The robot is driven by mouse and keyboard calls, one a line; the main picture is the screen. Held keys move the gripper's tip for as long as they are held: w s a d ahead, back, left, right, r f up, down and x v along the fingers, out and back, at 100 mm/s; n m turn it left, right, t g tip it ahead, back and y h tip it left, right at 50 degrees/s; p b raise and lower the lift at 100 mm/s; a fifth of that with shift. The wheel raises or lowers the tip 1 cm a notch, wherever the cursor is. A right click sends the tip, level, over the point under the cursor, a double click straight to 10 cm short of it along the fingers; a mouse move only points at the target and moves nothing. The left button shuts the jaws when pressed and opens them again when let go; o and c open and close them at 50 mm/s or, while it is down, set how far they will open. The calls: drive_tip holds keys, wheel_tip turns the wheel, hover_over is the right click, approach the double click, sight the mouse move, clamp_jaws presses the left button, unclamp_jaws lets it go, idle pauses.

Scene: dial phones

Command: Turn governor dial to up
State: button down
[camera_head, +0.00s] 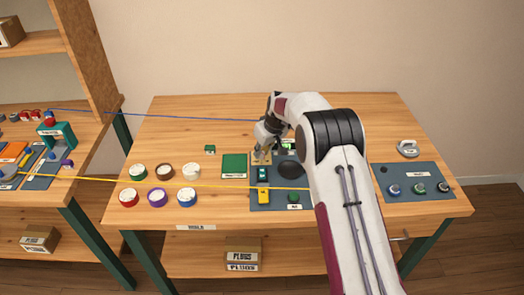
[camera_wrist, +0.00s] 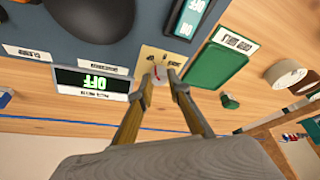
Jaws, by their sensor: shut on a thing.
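A small dial (camera_wrist: 157,71) with a red mark sits on a beige plate (camera_wrist: 168,58) at the edge of the blue-grey panel. My gripper (camera_wrist: 161,76) reaches down to the plate, with its two fingers shut on the dial from both sides. The fingers hide much of the dial, and I cannot read the plate's small lettering. Next to the plate, a display (camera_wrist: 92,83) shows OFF in green, upside down in the wrist view. In the head view my gripper (camera_head: 261,156) is at the panel's back left corner, and the dial itself is too small to make out.
A dark round disc (camera_head: 291,170), a teal switch (camera_head: 262,173) and a yellow device (camera_head: 263,195) are on the same panel. A green square (camera_head: 234,165) lies left of it. Several round containers (camera_head: 158,197) stand further left. Yellow and blue cords cross the table.

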idle(0.4)
drive_tip(key=c, duration=1.9)
unclamp_jaws()
drive_tip(key=shift+r, duration=0.1)
drive_tip(key=v, duration=1.1)
drive_tip(key=shift+r, duration=0.35)
drive_tip(key=shift+s+d+m, duration=0.15)
drive_tip(key=shift+m, duration=0.15)
